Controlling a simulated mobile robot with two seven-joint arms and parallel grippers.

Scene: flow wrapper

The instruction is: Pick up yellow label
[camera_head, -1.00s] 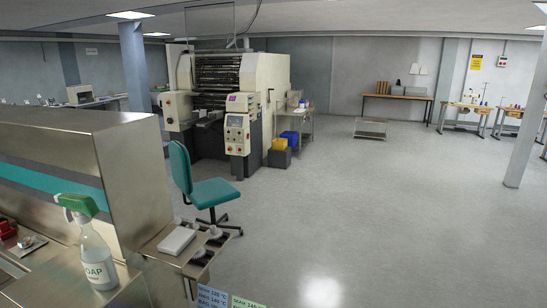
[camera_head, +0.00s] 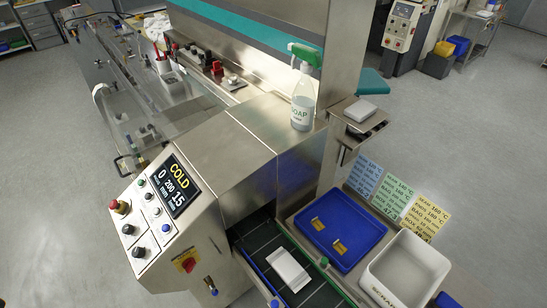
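The yellow label (camera_head: 428,213) is a printed card standing at the right end of a row of three, behind the blue tray and the white scrap bin. A green label (camera_head: 393,193) is directly to its left, and a blue label (camera_head: 363,177) is at the left end of the row. The lower edge of the yellow label is close behind the scrap bin's rim. Neither of my grippers is in view.
A blue tray (camera_head: 372,240) with small brass pieces and a white scrap bin (camera_head: 370,283) stand before the labels. A conveyor (camera_head: 262,240) carries a white pack (camera_head: 289,270). A soap bottle (camera_head: 303,100) and the control panel (camera_head: 150,215) are further left.

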